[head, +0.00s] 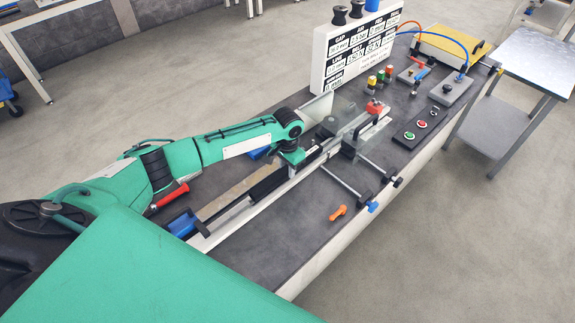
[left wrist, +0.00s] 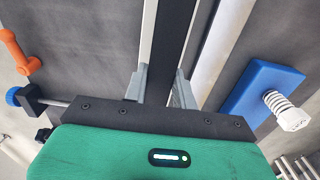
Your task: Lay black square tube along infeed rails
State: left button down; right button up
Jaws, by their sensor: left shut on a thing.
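The black square tube (head: 268,183) shows in the head view along the long rail assembly, partly hidden by my arm. In the left wrist view the tube (left wrist: 163,50) runs up the picture between two pale rail strips. My left gripper (head: 292,160) is shut on the tube; its grey fingers (left wrist: 159,92) sit on either side of it in the wrist view. The white infeed rail (head: 222,226) runs beneath and beside the tube. I cannot tell whether the tube touches the rails. My right gripper is not in view.
An orange handle (head: 338,212) lies on the dark bench near its front edge. A side rod with a blue knob (head: 373,207) sticks out there. A white sign board (head: 350,55) rises behind. A blue block (left wrist: 262,92) lies beside the rails.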

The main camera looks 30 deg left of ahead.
pick_arm(q)
jog(key=shift+f, duration=0.5)
dwell(0.4)
jog(key=c, duration=1)
grip_release()
jog(key=shift+c, duration=0.2)
jog(key=shift+r+b, duration=0.3)
jog(key=shift+b, duration=0.05)
notch_tip(320, 180, up, 13)
jog(key=b, duration=0.3)
jog(key=shift+r, duration=0.1)
